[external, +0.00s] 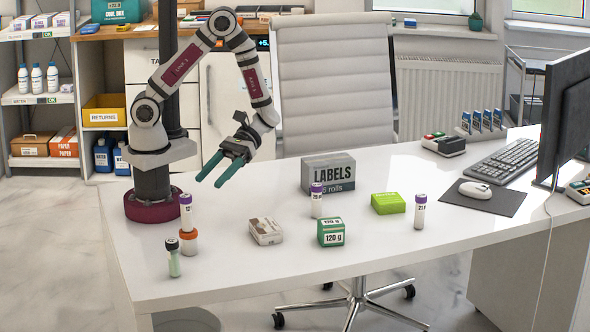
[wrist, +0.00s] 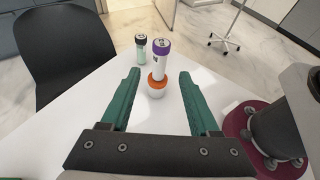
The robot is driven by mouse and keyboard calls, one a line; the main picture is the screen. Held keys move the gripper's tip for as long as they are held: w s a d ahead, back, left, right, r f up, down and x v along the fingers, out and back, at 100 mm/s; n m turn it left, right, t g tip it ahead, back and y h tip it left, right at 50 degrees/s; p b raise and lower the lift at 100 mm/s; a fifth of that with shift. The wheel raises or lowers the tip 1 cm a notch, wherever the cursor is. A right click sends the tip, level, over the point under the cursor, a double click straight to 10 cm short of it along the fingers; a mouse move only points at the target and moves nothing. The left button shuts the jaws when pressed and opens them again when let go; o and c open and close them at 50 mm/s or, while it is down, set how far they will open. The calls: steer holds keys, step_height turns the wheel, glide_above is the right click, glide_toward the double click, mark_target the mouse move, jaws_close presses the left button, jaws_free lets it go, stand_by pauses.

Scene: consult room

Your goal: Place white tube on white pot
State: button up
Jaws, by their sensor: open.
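A white tube (external: 186,217) with a purple cap stands upright on the orange lid of a small white pot (external: 188,248) near the desk's left edge. In the wrist view, the white tube (wrist: 160,65) and pot (wrist: 156,94) appear ahead, between the finger lines. Two similar purple-capped white tubes stand on the desk, one in front of the labels box (external: 317,204) and one farther right (external: 419,214). My gripper (external: 209,181) is open and empty, raised above the desk, apart from the stacked tube and pot. It also shows in the wrist view (wrist: 159,76).
A dark-capped greenish tube (external: 174,262) stands close to the pot. A grey labels box (external: 328,174), a whitish box (external: 266,231), a green 120 g box (external: 330,233) and a lime box (external: 388,203) occupy the middle. The front right desktop is clear.

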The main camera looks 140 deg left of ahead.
steer(key=s+r+m+g+y, duration=0.1)
steer(key=s+r+m+y, duration=0.3)
steer(key=m, duration=0.9)
steer(key=s+r+m+g+y, duration=0.1)
steer(key=s+r+m+y, duration=0.3)
steer(key=s+m+y, duration=0.3)
steer(key=m+y, duration=0.4)
steer(key=m, duration=0.1)
steer(key=shift+m+g, duration=0.4)
